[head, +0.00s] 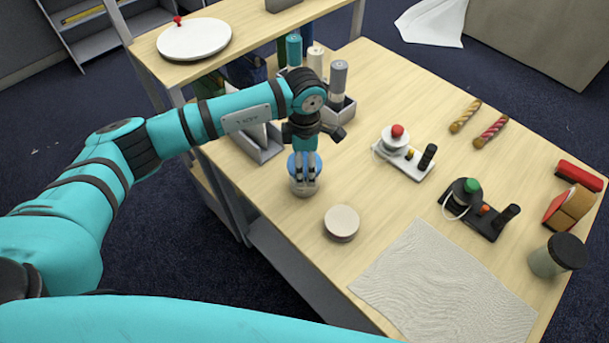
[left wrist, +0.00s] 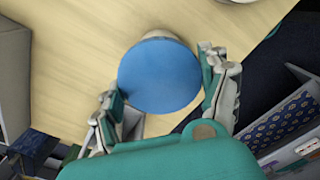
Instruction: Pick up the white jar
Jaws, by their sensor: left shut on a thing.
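A pale, whitish jar (head: 303,188) with a blue lid stands upright on the table near its left edge. My left gripper (head: 305,178) reaches down over it from above, with its fingers on the jar's sides. In the left wrist view the round blue lid (left wrist: 160,76) lies between the two fingers of my left gripper (left wrist: 162,98). Only a small pale part of the jar shows past the lid there. The gripper is shut on the jar. I cannot tell any gap between jar and table. My right gripper is not in view.
A round pale disc-like thing (head: 341,222) lies close in front of the jar. A grey cloth (head: 445,285) covers the near table. A grey rack with bottles (head: 338,80) stands behind. Two small devices (head: 405,155) (head: 478,210) and a dark-lidded jar (head: 545,262) are right.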

